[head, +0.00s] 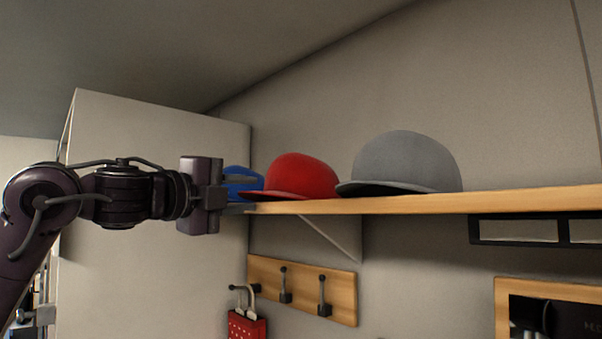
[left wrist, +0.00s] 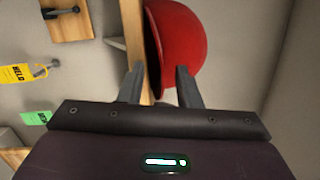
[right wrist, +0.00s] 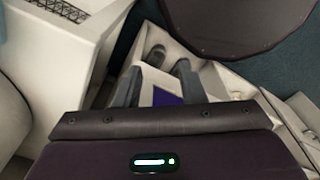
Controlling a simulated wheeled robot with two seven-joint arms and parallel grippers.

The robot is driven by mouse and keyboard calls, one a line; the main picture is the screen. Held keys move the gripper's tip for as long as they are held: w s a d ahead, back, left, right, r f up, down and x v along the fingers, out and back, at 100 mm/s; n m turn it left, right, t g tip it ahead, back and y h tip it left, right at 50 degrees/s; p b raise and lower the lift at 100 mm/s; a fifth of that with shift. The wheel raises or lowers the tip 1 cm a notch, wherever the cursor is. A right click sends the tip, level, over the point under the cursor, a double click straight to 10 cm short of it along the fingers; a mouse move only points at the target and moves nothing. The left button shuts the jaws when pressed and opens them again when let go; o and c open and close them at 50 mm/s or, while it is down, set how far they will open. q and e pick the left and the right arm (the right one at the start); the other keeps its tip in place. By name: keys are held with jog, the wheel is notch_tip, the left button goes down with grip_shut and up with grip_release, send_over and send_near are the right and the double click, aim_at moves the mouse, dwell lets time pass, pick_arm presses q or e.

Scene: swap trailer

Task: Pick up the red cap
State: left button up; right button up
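The red cap (head: 300,175) sits on the wooden shelf (head: 420,204), between a blue cap and a grey cap. Its brim points left, toward my left gripper (head: 242,208). In the left wrist view the red cap (left wrist: 182,42) lies just ahead of the fingers. My left gripper (left wrist: 159,84) is open there, with the brim edge and the shelf edge between or just beyond its fingertips. I cannot tell whether a finger touches the brim. My right gripper (right wrist: 157,84) is open and away from the shelf; it shows only in the right wrist view.
The blue cap (head: 240,180) is partly hidden behind my left gripper. The grey cap (head: 402,160) stands right of the red cap. Below the shelf are a hook rack (head: 300,288) and a red hanging tag or lock holder (head: 246,326). A pale cabinet (head: 150,260) stands at left.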

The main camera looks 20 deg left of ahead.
pick_arm(q)
jog(key=shift+s, duration=0.2)
jog(key=shift+c, duration=0.7)
jog(key=shift+s, duration=0.1)
grip_shut()
notch_tip(320, 180, up, 20)
